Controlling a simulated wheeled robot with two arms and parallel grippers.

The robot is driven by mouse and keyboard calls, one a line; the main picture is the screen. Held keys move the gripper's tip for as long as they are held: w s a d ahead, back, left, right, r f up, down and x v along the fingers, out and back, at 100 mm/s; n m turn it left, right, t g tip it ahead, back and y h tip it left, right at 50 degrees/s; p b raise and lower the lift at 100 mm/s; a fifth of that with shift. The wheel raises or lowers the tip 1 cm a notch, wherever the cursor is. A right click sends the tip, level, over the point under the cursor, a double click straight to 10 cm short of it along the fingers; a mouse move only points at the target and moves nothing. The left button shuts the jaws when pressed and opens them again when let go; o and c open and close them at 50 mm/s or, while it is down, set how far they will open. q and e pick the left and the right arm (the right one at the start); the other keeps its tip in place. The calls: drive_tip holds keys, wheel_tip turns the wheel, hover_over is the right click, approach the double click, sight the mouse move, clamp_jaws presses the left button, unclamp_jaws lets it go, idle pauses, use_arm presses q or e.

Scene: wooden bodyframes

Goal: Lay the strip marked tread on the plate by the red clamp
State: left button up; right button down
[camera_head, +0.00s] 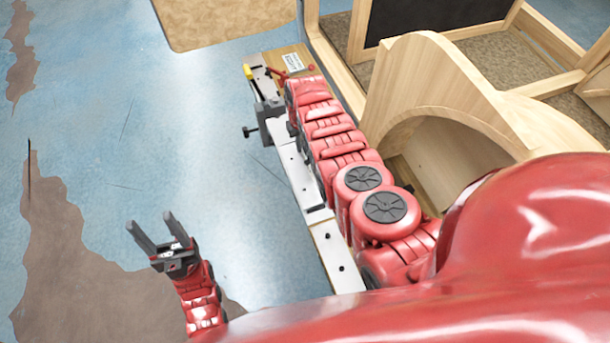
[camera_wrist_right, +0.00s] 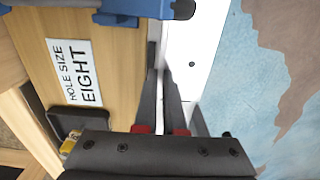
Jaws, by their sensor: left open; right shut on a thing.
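My right gripper (camera_wrist_right: 161,74) is shut on a thin piece, seemingly the strip, seen almost edge-on. No tread marking is readable. In the head view, my red arm largely hides this hand at the far end of the rail. A white plate (camera_wrist_right: 205,50) with a hole lies to the right of the fingers; I cannot tell whether the held piece touches it. A red piece (camera_head: 278,73), possibly the red clamp, shows at the rail's far end. My left gripper (camera_head: 151,220) is open and empty over the floor, away from the rail.
A wooden board (camera_wrist_right: 110,65) with a "HOLE SIZE EIGHT" label (camera_wrist_right: 75,72) lies beside the plate. A blue clamp part (camera_wrist_right: 130,8) is near the fingertips. White pieces (camera_head: 293,170) line the rail. A wooden arch frame (camera_head: 430,70) stands right. Floor at left is clear.

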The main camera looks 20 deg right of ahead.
sight(288, 156)
drive_tip(key=shift+a, duration=2.3)
drive_tip(key=shift+r, duration=0.1)
wheel_tip(288, 156, up, 5)
drive_tip(key=p, duration=0.5)
